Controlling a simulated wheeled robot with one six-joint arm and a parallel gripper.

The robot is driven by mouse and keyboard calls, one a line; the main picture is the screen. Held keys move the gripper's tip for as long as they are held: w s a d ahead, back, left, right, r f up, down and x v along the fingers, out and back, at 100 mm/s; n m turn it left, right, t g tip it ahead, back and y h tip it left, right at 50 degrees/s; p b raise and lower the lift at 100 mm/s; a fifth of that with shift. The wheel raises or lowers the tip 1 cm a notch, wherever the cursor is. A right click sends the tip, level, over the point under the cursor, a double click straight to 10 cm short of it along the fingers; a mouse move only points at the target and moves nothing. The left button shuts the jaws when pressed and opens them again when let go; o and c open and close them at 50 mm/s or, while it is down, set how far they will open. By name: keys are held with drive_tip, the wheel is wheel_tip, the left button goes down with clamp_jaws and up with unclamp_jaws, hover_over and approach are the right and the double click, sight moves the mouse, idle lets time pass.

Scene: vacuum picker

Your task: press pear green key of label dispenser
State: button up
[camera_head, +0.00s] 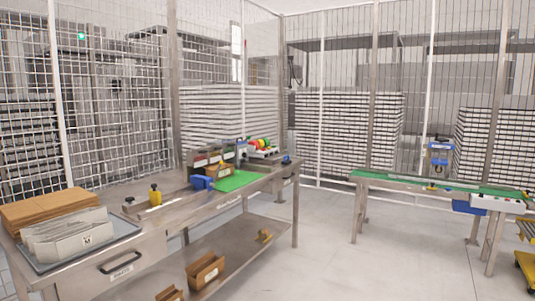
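My gripper is not in view. No label dispenser can be made out for sure at this size. At the far end of the steel workbench (160,222), a white-based unit (262,153) carries small rounded green, yellow and red pieces. I cannot tell whether these are its keys, or which one is pear green. A green mat (236,181) lies in front of it, with a blue device (201,183) at the mat's left edge.
Brown cardboard (45,208) and a grey box of sheets (65,237) sit on the bench's near left. A yellow-topped piece (155,195) stands mid-bench. A green-belted conveyor (410,182) stands at right. Mesh fencing (110,100) closes the back. Grey floor (325,250) between them is clear.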

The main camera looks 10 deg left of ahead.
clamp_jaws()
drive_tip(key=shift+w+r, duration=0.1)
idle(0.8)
